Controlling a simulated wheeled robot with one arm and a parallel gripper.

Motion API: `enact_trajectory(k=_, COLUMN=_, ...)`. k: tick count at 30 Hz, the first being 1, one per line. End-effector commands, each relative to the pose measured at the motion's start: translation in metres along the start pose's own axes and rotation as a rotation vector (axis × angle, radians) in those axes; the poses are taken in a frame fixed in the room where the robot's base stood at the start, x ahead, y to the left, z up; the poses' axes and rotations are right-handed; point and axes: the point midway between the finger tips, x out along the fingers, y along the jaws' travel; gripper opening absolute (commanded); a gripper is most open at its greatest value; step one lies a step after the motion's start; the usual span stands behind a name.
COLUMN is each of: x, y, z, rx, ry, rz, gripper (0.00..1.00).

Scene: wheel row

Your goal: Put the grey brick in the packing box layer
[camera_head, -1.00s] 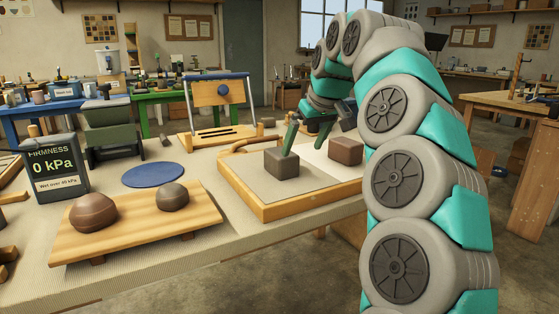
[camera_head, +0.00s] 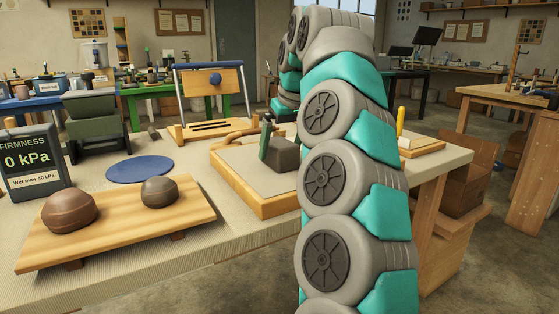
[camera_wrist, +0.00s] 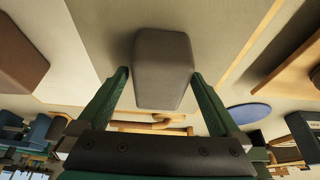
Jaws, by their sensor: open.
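The grey brick (camera_head: 284,155) stands on the pale surface of a wood-edged board (camera_head: 268,208) on the table. In the wrist view the grey brick (camera_wrist: 163,65) lies between the two dark green fingers of my gripper (camera_wrist: 160,77). The fingers are open, one on each side of it; I cannot tell whether they touch it. In the head view one finger shows at the brick's left side and my arm hides the rest. A brown cardboard box (camera_head: 463,186) is on the low shelf at right; I cannot tell whether it is the packing box.
A brown brick (camera_wrist: 18,60) sits on the board, hidden by my arm in the head view. Two clay lumps, reddish (camera_head: 69,210) and grey-brown (camera_head: 159,192), lie on a wooden plank. A blue disc (camera_head: 139,169), a firmness gauge (camera_head: 35,160) and a small press (camera_head: 211,100) stand behind.

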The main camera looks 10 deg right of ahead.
Motion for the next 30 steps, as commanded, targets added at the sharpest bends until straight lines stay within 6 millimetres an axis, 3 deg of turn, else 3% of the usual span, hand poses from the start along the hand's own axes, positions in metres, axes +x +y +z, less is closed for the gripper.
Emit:
enact_trajectory(k=6, x=0.018, y=0.0, z=0.0, rx=-0.002, ry=0.001, rz=-0.001, gripper=1.0)
enact_trajectory(k=13, x=0.018, y=0.0, z=-0.001, rx=-0.001, ry=0.002, rz=0.0, gripper=1.0)
enact_trajectory(k=30, x=0.018, y=0.0, z=-0.001, rx=-0.001, ry=0.002, rz=0.001, gripper=0.37)
